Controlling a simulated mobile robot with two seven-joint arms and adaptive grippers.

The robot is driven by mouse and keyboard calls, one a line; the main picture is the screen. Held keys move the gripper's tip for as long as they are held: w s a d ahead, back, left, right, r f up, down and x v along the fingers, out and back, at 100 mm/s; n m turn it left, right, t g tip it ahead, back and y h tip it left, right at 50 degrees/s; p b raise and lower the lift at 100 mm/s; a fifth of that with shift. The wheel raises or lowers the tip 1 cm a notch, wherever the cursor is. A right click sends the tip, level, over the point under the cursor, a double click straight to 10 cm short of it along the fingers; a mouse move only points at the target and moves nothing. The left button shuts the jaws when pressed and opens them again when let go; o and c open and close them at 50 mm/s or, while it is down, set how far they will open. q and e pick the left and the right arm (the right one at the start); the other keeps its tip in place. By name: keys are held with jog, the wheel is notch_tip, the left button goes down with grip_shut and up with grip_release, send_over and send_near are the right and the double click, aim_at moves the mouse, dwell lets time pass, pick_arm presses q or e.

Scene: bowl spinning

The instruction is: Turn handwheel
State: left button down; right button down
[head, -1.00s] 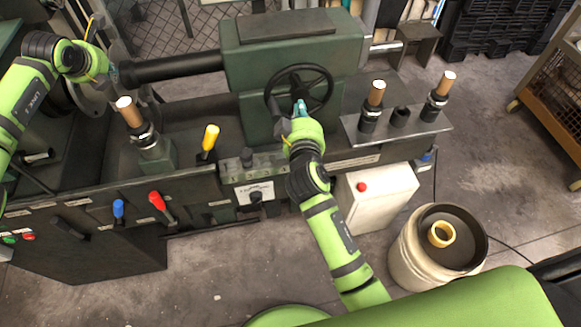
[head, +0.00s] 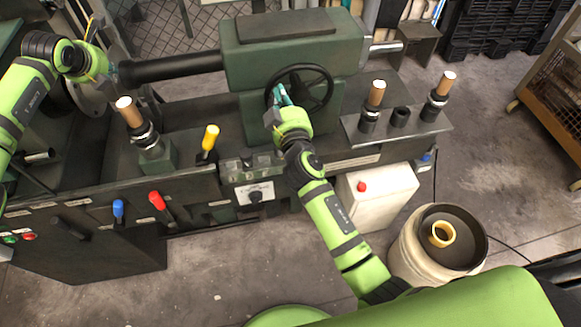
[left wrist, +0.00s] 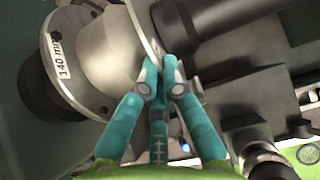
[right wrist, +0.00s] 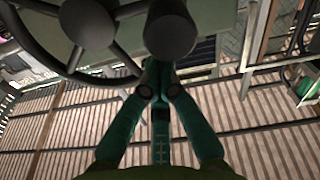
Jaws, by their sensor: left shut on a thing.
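The dark spoked handwheel (head: 327,88) is on the front of the green machine housing. It also shows at the upper left of the right wrist view (right wrist: 92,22), with its round handle knob (right wrist: 170,30) in front. My right gripper (head: 280,94) is at the wheel's left side. In the right wrist view its fingertips (right wrist: 160,68) are close together just below the knob; whether they clasp its shaft is hidden. My left gripper (left wrist: 160,68) is shut on the thin edge of a metal disc (left wrist: 148,30), beside a flange marked 140 mm (left wrist: 95,60).
A yellow lever (head: 210,138), red lever (head: 157,201) and blue lever (head: 118,209) stick out from the machine front. Several wood-handled tools stand on it, some on the right shelf (head: 425,124). A white box (head: 385,192) and drum (head: 410,250) stand at right.

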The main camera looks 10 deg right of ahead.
pick_arm(q)
jog(key=shift+d+r, duration=0.1)
jog(key=shift+d, duration=0.1)
pick_arm(e)
jog(key=s+f, duration=0.1)
jog(key=s, duration=1.1)
jog(key=s+f+g, duration=0.3)
jog(key=f, duration=1)
jog(key=s+f+n+g+y, duration=0.1)
jog(key=s+f+g, duration=0.2)
jog(key=f, duration=1.1)
jog(key=shift+s+a+g, duration=0.2)
jog(key=shift+a+g, duration=0.1)
jog(key=shift+g, duration=0.1)
pick_arm(q)
jog(key=c, duration=1.3)
grip_release()
jog(key=shift+c, duration=0.2)
pick_arm(e)
jog(key=shift+d, duration=0.1)
